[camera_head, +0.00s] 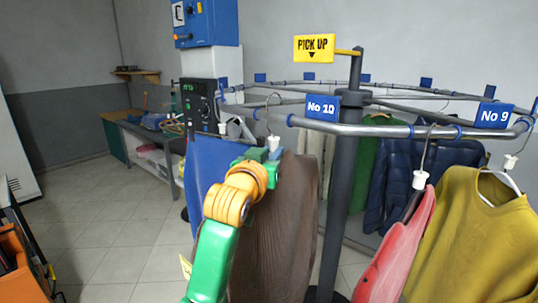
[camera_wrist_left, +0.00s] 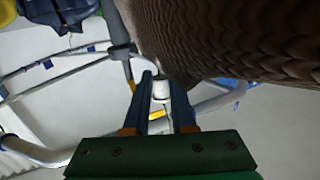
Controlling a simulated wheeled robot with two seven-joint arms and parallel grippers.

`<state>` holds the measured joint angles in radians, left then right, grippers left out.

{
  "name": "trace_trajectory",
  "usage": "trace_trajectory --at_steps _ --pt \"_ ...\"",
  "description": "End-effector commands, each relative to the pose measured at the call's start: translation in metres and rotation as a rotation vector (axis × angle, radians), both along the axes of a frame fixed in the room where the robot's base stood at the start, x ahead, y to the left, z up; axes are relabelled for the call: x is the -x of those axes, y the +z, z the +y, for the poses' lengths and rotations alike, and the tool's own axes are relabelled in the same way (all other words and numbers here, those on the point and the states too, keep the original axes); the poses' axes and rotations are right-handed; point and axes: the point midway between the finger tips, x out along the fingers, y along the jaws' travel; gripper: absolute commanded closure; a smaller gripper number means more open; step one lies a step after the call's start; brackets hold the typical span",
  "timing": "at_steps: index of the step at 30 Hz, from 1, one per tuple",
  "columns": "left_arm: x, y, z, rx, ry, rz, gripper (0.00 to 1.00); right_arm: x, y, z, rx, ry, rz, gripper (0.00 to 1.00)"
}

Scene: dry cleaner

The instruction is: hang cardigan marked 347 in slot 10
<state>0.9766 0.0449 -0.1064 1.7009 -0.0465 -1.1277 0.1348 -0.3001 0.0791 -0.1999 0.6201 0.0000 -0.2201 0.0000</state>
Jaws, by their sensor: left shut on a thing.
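A brown knitted garment (camera_head: 292,225) hangs from a wire hanger (camera_head: 272,101) with a white collar (camera_head: 274,142). No number 347 is readable on it. My left gripper (camera_head: 262,153) is shut on the hanger at the collar. In the left wrist view the white collar (camera_wrist_left: 160,90) sits between the two fingers, and brown knit fills the upper right. The blue "No 10" sign (camera_head: 321,106) is on the front rail, right of the hook. The hook shows beside the rail's left part; I cannot tell whether it is over the bar. My right gripper is out of view.
The rail (camera_head: 385,131) is carried by a dark post (camera_head: 344,200). A pink garment (camera_head: 398,250) and a mustard sweater (camera_head: 480,240) hang at the right near the "No 9" sign (camera_head: 493,115). A blue garment (camera_head: 207,170) is left of the brown one. The rail under "No 10" looks bare.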

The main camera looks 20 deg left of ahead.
Motion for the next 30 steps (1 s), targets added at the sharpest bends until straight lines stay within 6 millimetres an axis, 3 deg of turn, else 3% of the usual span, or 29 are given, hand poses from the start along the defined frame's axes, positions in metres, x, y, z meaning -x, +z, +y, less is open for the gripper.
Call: trace_trajectory --at_steps 8,24,30 --pt "0.0 -0.002 0.0 0.0 0.0 -0.002 1.0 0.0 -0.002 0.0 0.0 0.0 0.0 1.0" --pt "0.001 -0.031 0.001 0.0 0.001 -0.002 1.0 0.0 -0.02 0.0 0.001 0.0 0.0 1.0" --pt "0.001 -0.031 0.001 0.0 0.001 -0.003 1.0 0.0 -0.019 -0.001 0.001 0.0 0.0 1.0"
